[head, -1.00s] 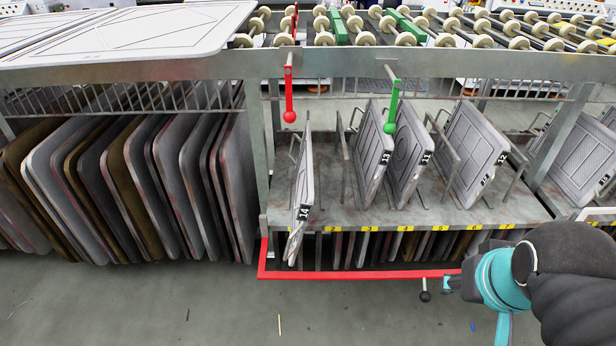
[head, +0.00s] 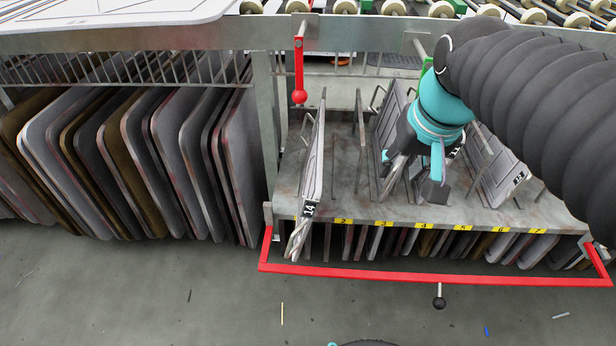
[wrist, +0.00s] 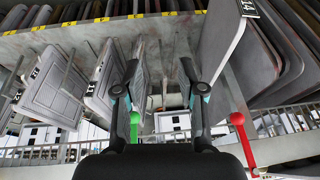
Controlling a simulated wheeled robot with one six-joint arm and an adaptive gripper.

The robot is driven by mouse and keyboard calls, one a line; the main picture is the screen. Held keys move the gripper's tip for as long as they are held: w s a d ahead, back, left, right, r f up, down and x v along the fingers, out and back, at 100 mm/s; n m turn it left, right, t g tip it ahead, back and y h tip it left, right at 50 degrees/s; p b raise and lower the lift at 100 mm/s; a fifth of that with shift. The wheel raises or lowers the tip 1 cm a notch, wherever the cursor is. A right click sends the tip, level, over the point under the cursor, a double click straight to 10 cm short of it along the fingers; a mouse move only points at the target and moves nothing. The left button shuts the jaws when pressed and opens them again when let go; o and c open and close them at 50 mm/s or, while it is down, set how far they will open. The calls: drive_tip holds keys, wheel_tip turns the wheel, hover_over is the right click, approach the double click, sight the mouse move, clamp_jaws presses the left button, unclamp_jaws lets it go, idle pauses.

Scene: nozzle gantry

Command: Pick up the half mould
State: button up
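Several grey half moulds stand on edge in the rack. In the head view, the one marked 14 (head: 313,160) leans at the left, with its lower end past the shelf edge. Another grey mould (head: 390,112) is partly hidden behind my gripper (head: 412,178), and one marked 12 (head: 495,170) stands to the right. In the wrist view, my gripper (wrist: 160,68) is open, its two fingers apart. A mould (wrist: 141,85) is close to the left finger; I cannot tell whether they touch. The mould marked 11 (wrist: 103,85) is farther left, and 14 shows at the right.
A red-handled lever (head: 299,75) hangs at the rack's left. A red rail (head: 350,275) runs along the lower front. Wire dividers separate the moulds. Large plates (head: 180,150) fill the left rack.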

drive_tip(key=w+a+g+y+b, duration=0.1)
drive_tip(key=w+a, duration=0.2)
drive_tip(key=w, duration=0.2)
drive_tip(key=w+a+g+b, duration=0.1)
drive_tip(key=w+a, duration=0.2)
drive_tip(key=w, duration=0.3)
drive_tip(key=g+b, duration=0.2)
approach(315, 156)
drive_tip(key=shift+y, duration=0.3)
drive_tip(key=b+x, duration=0.1)
drive_tip(key=x, duration=0.3)
drive_tip(key=w+b+x, duration=0.1)
drive_tip(key=x, duration=0.3)
drive_tip(key=w+d+b+x, duration=0.1)
drive_tip(key=x, duration=0.3)
drive_tip(key=shift+w+f, duration=0.1)
drive_tip(key=shift+f, duration=0.05)
drive_tip(key=shift+c, duration=0.2)
clamp_jaws()
